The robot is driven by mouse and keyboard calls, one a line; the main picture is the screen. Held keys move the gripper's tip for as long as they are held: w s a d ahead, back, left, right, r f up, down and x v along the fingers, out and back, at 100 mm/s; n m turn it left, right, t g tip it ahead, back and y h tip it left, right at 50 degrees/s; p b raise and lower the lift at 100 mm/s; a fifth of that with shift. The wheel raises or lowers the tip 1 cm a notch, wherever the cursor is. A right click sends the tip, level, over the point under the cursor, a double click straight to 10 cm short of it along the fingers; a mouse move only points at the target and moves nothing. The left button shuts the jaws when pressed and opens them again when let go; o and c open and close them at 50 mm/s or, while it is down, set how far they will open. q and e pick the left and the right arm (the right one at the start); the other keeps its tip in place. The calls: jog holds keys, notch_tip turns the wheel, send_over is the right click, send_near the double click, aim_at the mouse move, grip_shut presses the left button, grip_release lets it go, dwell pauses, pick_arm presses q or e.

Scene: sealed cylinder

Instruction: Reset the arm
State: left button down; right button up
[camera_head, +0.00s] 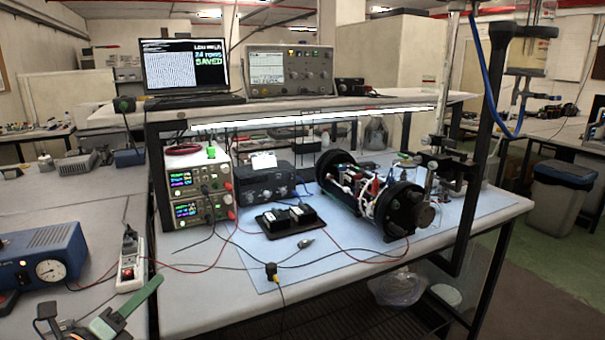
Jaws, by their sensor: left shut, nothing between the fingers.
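My left gripper (152,287), with green and dark parts, is at the bottom left corner. It is shut with nothing held, in front of the white power strip. The lower part of this arm is cut off by the picture edge. My right gripper is not in view. A black-ended cylinder (401,210) lies on the blue mat at the right of the middle bench. Electronics and coloured wires show between its end plates. The left gripper is well apart from it.
Two stacked power supplies (186,184), a dark instrument box (266,184) and a black tray (287,219) stand on the bench (185,310). Loose cables cross its front. A blue gauge box (43,262) and the power strip (130,262) are at left. A laptop (186,66) stands on the shelf.

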pick_arm(q)
jog(key=s+d+f+n+g+y, duration=0.2)
jog(key=s+f+n, duration=0.2)
jog(key=f+n, duration=0.55)
jog(key=s+d+f+n+g+y, duration=0.15)
jog(key=s+f+n, duration=0.45)
jog(key=f, duration=0.6)
jog(key=s+d+f+n+g+p, duration=0.1)
jog(key=s+d+f+n+g, duration=0.4)
jog(key=s+f+n, duration=0.7)
jog(key=shift+s+d+f+y, duration=0.35)
jog(key=shift+s+d+f, duration=0.2)
jog(key=shift+s+d, duration=0.55)
jog(key=shift+s+a+n, duration=0.1)
jog(key=shift+a+n, duration=0.05)
jog(key=shift+n, duration=0.1)
